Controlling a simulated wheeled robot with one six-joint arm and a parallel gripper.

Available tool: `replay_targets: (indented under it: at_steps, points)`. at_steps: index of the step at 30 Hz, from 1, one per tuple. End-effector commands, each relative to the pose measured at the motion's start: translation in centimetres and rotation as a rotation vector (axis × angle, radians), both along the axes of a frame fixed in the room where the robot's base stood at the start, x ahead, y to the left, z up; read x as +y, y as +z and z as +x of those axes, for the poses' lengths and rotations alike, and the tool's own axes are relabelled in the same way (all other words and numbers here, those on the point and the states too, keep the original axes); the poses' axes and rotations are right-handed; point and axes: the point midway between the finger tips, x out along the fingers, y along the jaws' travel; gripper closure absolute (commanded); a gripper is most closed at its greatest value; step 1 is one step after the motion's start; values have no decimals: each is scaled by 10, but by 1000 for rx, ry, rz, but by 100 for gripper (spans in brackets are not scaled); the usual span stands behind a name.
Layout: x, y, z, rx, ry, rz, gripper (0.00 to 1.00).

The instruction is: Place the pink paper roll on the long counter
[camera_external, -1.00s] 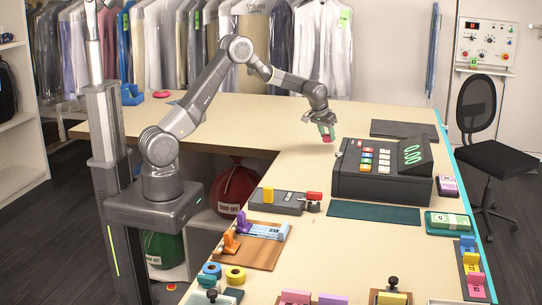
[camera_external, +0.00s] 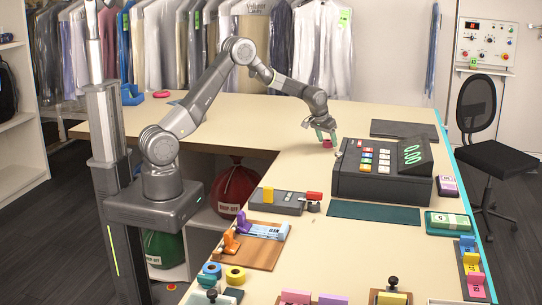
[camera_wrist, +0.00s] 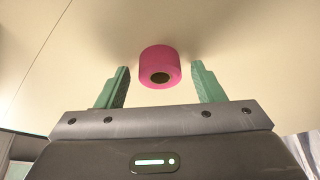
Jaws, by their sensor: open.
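The pink paper roll (camera_wrist: 160,64) stands on the pale surface of the long counter (camera_external: 290,141), to the left of the cash register; it also shows as a small pink spot in the external view (camera_external: 327,144). My gripper (camera_wrist: 160,85) is open, with its two green fingers apart on either side of the roll and a gap on both sides. In the external view my gripper (camera_external: 322,132) is just above and around the roll, low over the counter.
A dark cash register (camera_external: 383,170) stands close to the right of my gripper. A dark flat mat (camera_external: 404,130) lies behind it.

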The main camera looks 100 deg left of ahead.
Motion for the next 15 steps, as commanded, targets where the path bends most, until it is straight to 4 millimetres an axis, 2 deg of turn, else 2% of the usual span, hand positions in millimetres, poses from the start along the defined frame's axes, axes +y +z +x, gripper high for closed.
replay_targets:
  at_steps: [5,15]
  points:
    - [-6,20,-4,-2,0,2,38]
    - [-27,81,-18,-2,0,2,38]
